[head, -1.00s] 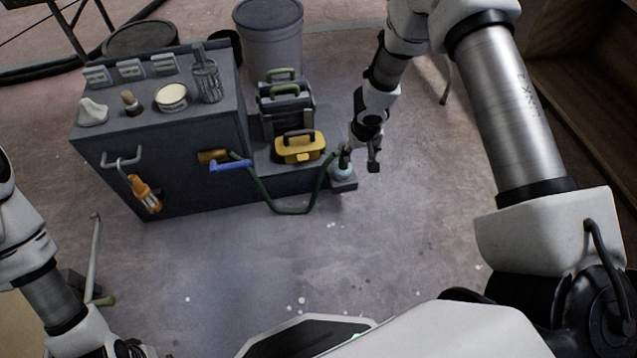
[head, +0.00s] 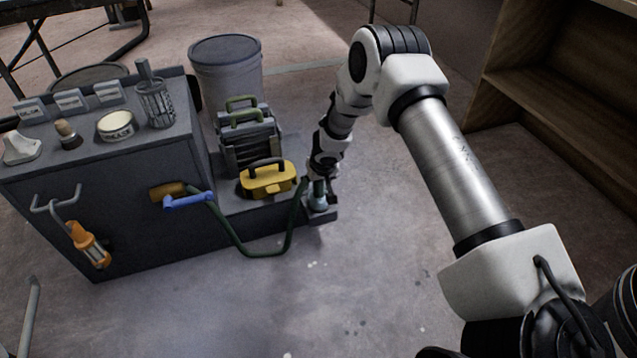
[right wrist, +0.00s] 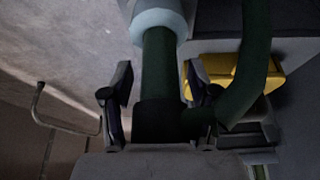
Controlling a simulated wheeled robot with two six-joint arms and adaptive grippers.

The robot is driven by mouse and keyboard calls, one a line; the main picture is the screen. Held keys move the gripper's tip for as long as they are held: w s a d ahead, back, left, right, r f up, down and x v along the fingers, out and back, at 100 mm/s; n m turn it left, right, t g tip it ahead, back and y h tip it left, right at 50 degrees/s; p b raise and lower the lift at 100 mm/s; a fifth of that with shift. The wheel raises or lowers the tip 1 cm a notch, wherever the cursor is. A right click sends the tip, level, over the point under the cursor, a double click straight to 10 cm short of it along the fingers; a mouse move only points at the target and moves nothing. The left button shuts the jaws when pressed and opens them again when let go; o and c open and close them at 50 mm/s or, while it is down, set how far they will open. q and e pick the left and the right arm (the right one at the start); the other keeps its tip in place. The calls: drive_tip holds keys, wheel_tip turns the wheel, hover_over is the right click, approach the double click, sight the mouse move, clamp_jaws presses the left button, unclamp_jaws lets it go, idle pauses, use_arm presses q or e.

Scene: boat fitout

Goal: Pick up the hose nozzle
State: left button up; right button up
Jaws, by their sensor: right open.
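The hose nozzle (head: 319,197) stands at the right end of the low step beside the dark cabinet, with a pale blue part at its foot. A dark green hose (head: 245,250) loops from it to a brass fitting with a blue lever on the cabinet front. My right gripper (head: 325,180) is down at the nozzle. In the right wrist view the nozzle's green stem (right wrist: 158,65) runs between the two open fingers of my right gripper (right wrist: 157,88), with a gap visible beside it. The pale blue part (right wrist: 158,18) is beyond the fingertips. My left gripper is out of view.
A yellow toolbox (head: 268,180) and a grey case (head: 247,143) stand on the step left of my gripper. The cabinet (head: 140,225) carries a tin, a brush and a wire basket on top. Open floor (head: 380,270) lies in front and to the right; a wooden shelf (head: 560,100) is at right.

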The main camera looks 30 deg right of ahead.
clamp_jaws()
idle(0.3)
